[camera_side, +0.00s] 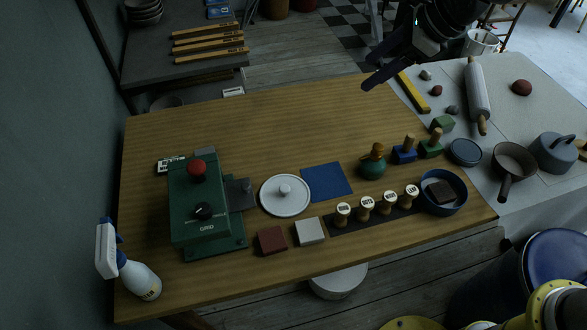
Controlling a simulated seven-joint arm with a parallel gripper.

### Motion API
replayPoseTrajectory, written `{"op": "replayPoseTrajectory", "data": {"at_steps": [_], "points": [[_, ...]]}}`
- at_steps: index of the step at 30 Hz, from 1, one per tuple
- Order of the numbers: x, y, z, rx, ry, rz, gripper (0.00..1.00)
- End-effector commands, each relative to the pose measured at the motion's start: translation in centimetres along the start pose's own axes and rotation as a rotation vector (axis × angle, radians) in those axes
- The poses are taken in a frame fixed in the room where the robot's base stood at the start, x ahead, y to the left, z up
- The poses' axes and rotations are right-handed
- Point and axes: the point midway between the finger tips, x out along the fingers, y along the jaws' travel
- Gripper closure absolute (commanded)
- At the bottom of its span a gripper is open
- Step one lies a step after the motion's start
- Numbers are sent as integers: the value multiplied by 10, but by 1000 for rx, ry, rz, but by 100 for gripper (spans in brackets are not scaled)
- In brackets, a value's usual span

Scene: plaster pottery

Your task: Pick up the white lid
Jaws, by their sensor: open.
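The white lid (285,196) lies flat on the wooden table, a round disc with a small knob on top. It sits between the green machine and a blue square. My gripper (378,78) is at the top of the view, above the far right part of the table. It is open and empty, well apart from the lid, which is nearer the camera and to the left.
The green machine (205,210) with a red knob stands left of the lid. A flat blue square (326,182) touches or nearly touches its right side. Red (272,240) and white (309,231) blocks lie in front. Stamps (366,204) stand right. The table's far middle (270,125) is clear.

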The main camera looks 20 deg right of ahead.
Motion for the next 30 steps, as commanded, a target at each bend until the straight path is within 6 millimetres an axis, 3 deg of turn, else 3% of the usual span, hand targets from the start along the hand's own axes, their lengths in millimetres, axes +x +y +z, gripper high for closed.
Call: {"op": "replayPoseTrajectory", "data": {"at_steps": [1,3,6,9,15,30], "points": [[35,10,7,32,15,42,33],[75,24,12,64,33,88,33],[124,50,13,55,67,149,33],[161,76,6,36,108,203,33],[193,110,-7,8,159,260,33],[265,131,-18,3,158,260,33]]}}
